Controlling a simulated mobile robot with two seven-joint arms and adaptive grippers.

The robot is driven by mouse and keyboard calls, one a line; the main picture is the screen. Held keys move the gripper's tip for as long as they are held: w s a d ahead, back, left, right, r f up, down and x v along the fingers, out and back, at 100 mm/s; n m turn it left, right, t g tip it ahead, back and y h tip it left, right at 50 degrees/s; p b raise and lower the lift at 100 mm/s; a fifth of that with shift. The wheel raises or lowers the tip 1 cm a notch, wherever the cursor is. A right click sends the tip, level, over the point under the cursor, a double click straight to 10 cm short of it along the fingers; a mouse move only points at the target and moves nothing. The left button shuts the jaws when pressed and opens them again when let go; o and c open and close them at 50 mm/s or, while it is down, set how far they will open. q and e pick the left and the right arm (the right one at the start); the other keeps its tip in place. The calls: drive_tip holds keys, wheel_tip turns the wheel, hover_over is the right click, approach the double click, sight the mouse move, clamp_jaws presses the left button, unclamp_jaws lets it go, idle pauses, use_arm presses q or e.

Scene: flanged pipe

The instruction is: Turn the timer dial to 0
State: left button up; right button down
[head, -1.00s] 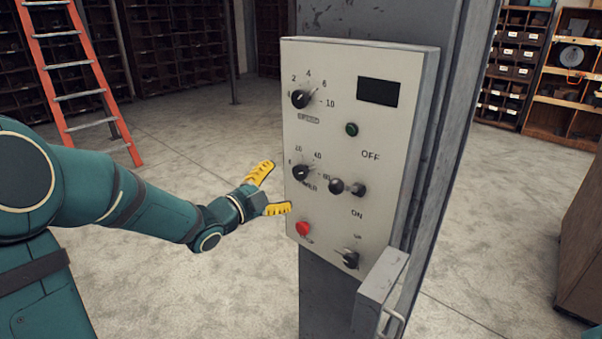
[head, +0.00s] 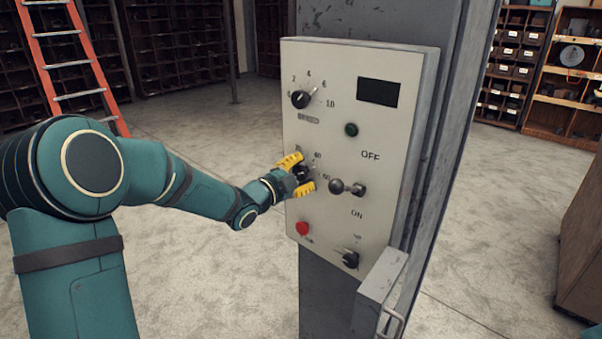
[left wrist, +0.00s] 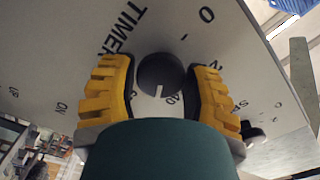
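The timer dial (head: 303,173) is the lower black knob on the left side of the grey control panel (head: 385,150), partly hidden by my left gripper (head: 306,172). In the left wrist view the round dark dial (left wrist: 160,75) sits between the yellow fingers of the gripper (left wrist: 160,85), which appear closed against its sides. Its white pointer line faces down in that view, near a partly hidden number that looks like 40. The 0 mark (left wrist: 207,15) is at the upper right, and the TIMER label is at the upper left. My right gripper is out of view.
An upper dial (head: 300,99), a dark display (head: 378,92), a green button (head: 351,129), an OFF/ON lever (head: 346,187), a red button (head: 302,228) and a lower switch (head: 350,258) share the panel. A box (head: 380,288) juts out below right.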

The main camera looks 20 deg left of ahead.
use_arm(q)
drive_tip(key=c, duration=0.5)
